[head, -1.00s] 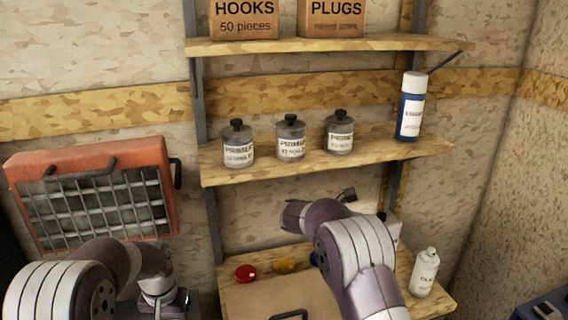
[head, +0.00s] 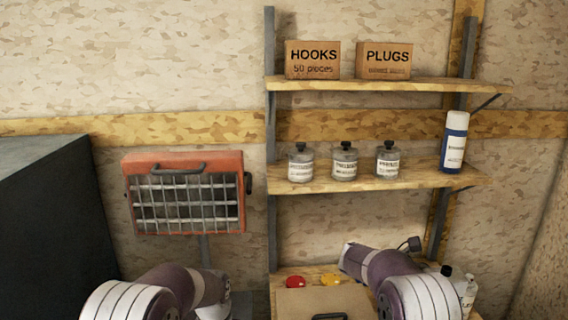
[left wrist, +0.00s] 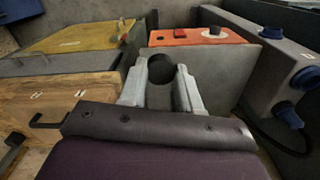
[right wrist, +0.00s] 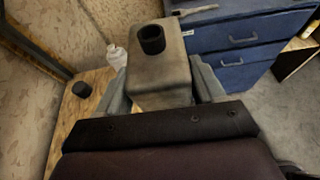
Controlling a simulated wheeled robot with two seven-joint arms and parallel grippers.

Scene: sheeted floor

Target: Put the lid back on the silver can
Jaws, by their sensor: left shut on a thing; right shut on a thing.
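A silver can (right wrist: 160,78) with a flat top and a black, open-looking neck (right wrist: 152,40) is between the fingers of my right gripper (right wrist: 162,95), which is shut on it. The can looks roughly upright in the right wrist view. In the left wrist view a small black round lid (left wrist: 160,69) sits between the fingertips of my left gripper (left wrist: 160,80), which is shut on it. Lid and can are apart, in separate hands. In the head view both grippers are hidden behind my arms.
A lower shelf holds a brown box (head: 325,302), a red lid-like item (head: 295,281) and a white bottle (head: 466,290). Primer cans (head: 344,162) stand above. An orange heater (head: 185,192) hangs left. A blue drawer cabinet (right wrist: 243,70) and open floor (right wrist: 285,125) show on the right.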

